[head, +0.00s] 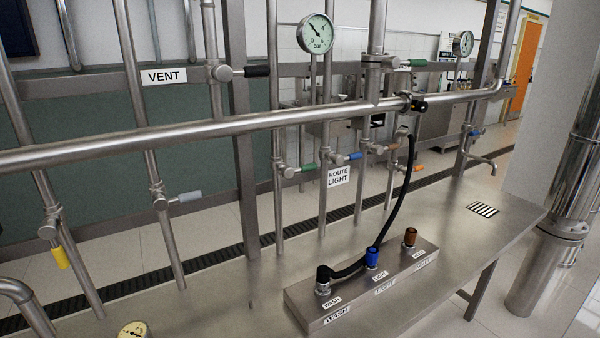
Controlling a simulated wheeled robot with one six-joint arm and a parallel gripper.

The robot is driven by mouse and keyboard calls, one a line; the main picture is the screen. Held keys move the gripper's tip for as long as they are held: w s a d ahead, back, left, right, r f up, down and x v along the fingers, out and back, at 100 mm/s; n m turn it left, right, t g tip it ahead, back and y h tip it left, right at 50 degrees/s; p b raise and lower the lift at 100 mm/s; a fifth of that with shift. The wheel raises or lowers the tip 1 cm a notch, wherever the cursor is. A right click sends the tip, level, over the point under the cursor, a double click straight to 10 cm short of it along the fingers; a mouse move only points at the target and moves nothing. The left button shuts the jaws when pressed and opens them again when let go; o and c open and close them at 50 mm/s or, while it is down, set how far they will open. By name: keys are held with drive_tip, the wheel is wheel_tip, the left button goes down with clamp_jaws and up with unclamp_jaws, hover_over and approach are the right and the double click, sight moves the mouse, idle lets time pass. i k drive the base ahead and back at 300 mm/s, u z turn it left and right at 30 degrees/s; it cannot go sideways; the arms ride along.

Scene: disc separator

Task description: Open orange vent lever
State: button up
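A small lever with an orange handle (418,168) sits on a thin vertical pipe right of the middle, below the long horizontal pipe. Its handle points right, roughly level. A lever with a brownish handle (395,146) is just above and left of it. The VENT sign (164,76) hangs at the upper left, beside a valve whose lever handle is black (257,71) and points right. The orange lever is small here, and its valve body is partly hard to make out. My gripper is not in view.
A thick horizontal pipe (200,132) crosses in front of the levers. A black hose (401,200) hangs down to a steel block (360,290) with several labelled ports on the bench (480,245). Other levers have green, blue, grey and yellow handles. The bench's right part is mostly clear.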

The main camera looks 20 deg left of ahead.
sight(419, 167)
drive_tip(key=z, duration=0.3)
drive_tip(key=i, duration=0.35)
drive_tip(key=z, duration=0.55)
drive_tip(key=i, duration=1.5)
drive_tip(key=u, duration=0.55)
